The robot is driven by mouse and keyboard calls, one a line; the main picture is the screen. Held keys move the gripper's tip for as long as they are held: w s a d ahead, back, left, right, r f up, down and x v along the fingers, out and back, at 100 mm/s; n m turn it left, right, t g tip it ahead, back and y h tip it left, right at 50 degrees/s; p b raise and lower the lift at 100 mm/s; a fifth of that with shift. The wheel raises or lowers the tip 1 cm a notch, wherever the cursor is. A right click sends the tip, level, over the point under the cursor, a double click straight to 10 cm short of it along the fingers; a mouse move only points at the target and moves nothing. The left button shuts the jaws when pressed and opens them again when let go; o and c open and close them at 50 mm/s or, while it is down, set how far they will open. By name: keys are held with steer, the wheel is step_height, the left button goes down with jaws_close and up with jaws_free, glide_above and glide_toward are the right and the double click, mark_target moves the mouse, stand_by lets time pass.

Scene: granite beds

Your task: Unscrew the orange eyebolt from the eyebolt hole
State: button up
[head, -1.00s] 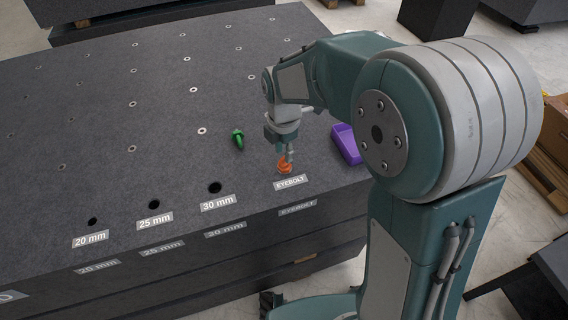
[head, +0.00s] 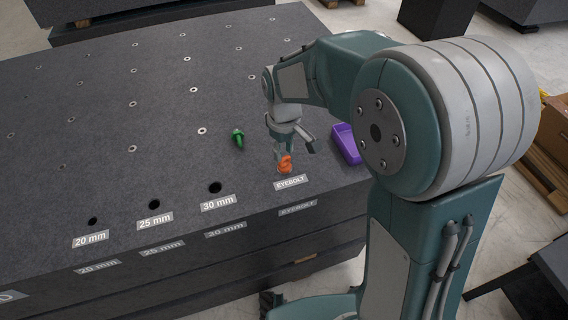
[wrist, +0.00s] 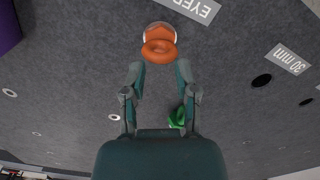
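The orange eyebolt (head: 286,164) stands at the EYEBOLT label near the front edge of the dark granite bed. In the wrist view its ring (wrist: 160,51) faces me, with a pale metal rim (wrist: 160,25) around its base. How deep it sits cannot be told. My gripper (head: 292,152) is right above it, pointing down. In the wrist view my gripper (wrist: 160,70) is open, with its two fingertips apart, one at each side just short of the ring. Nothing is held between them.
A green pointed object (head: 238,139) lies to the left of my gripper, and a purple tray-like object (head: 346,144) to the right. Holes labelled 20 mm (head: 92,221), 25 mm (head: 154,204) and 30 mm (head: 215,187) line the front. The bed's far left is clear.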

steer(key=shift+m, duration=0.6)
steer(key=shift+s+d+f, duration=0.15)
steer(key=shift+s+f, duration=0.05)
